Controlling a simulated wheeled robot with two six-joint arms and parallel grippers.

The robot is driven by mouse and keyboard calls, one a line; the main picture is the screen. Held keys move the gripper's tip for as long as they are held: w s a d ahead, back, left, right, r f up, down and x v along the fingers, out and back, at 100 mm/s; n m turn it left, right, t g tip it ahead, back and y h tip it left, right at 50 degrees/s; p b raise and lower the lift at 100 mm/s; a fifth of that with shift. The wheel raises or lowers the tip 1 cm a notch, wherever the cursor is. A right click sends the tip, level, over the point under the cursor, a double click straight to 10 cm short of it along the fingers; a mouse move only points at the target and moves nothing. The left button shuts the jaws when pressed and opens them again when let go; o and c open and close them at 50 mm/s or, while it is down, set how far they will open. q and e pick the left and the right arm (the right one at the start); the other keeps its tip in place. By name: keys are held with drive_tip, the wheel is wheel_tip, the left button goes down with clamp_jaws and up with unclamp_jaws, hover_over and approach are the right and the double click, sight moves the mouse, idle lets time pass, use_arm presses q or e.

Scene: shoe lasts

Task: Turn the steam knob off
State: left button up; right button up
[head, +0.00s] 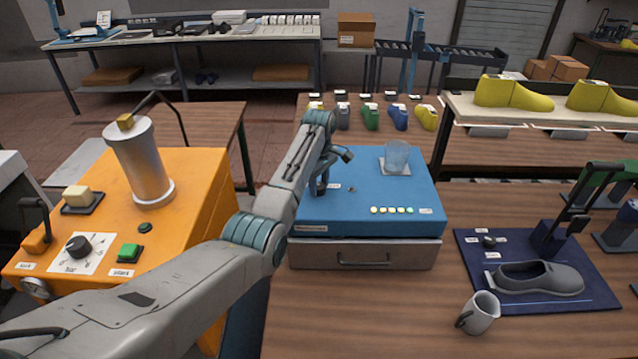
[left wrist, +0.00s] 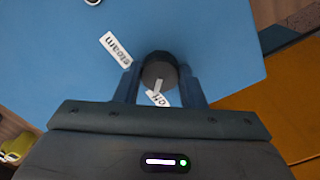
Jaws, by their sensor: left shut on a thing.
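The steam knob (left wrist: 160,72) is a dark round knob on the top face of a blue machine (head: 365,204). In the left wrist view it sits between the two fingers of my left gripper (left wrist: 160,88), which is shut on it. A white pointer line on the knob points toward a small, partly hidden label below it. A label reading "steam" (left wrist: 116,50) lies beside it. My right gripper is not in view.
A glass (head: 396,157) stands on a pad at the machine's back right. A row of small buttons (head: 391,210) is at its front. An orange machine (head: 190,215) stands to the left. A mug (head: 478,313) and a shoe (head: 538,278) on a dark blue base are to the right.

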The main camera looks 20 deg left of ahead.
sight(319, 185)
use_arm(q)
drive_tip(key=shift+r+n, duration=0.15)
drive_tip(key=shift+n, duration=0.15)
drive_tip(key=o, duration=1)
drive_tip(key=shift+r, duration=0.3)
wheel_tip(319, 185, up, 10)
drive_tip(key=b, duration=0.3)
drive_tip(key=shift+r+b, duration=0.1)
drive_tip(key=shift+b, duration=0.25)
